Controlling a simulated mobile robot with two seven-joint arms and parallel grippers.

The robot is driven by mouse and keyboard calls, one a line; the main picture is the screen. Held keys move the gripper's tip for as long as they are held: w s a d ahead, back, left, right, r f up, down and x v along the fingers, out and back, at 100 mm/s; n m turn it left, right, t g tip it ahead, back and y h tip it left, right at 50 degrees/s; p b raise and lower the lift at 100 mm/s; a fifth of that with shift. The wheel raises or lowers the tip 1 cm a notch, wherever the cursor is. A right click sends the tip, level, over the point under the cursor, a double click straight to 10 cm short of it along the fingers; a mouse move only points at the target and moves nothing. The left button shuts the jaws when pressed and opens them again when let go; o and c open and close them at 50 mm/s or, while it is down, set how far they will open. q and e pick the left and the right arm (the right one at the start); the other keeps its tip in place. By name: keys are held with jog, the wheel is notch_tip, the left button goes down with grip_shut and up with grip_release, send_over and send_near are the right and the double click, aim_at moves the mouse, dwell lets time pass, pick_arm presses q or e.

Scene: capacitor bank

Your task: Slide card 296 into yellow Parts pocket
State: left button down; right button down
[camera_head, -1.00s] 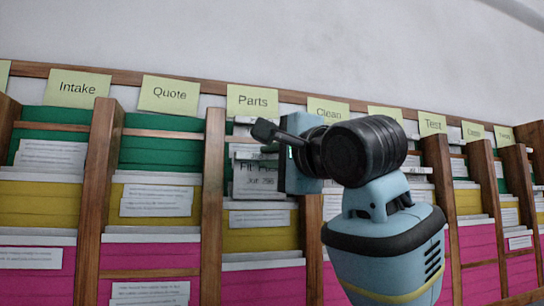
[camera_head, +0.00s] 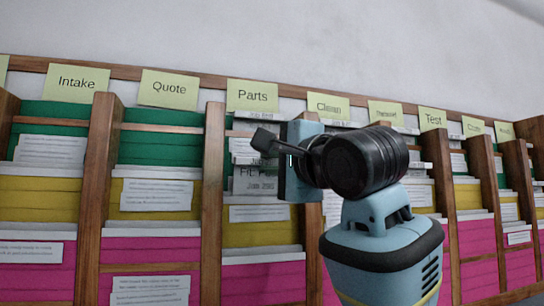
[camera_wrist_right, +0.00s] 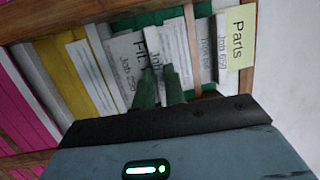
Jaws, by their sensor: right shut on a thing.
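The card marked Job 296 (camera_head: 256,186) is a pale card in the Parts column, and it stands roughly upright in front of the green pocket. Its lower edge meets the top of the yellow Parts pocket (camera_head: 258,235); I cannot tell how far it sits inside. My right gripper (camera_head: 268,146) is shut on the upper part of the card. The right wrist view shows the dark fingers (camera_wrist_right: 160,88) on the card (camera_wrist_right: 133,68), with its text partly covered. The yellow pocket also shows there (camera_wrist_right: 66,65). My left gripper is out of view.
The Parts sign (camera_head: 252,97) is above the column. Wooden dividers (camera_head: 213,190) stand on either side; my right arm hides part of the right one. A green pocket with other cards is above, a magenta pocket (camera_head: 263,284) below. Other columns hold cards too.

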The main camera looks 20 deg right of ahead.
jog(key=shift+f, duration=1.4)
jog(key=c, duration=1.4)
grip_release()
jog(key=shift+v, duration=3.95)
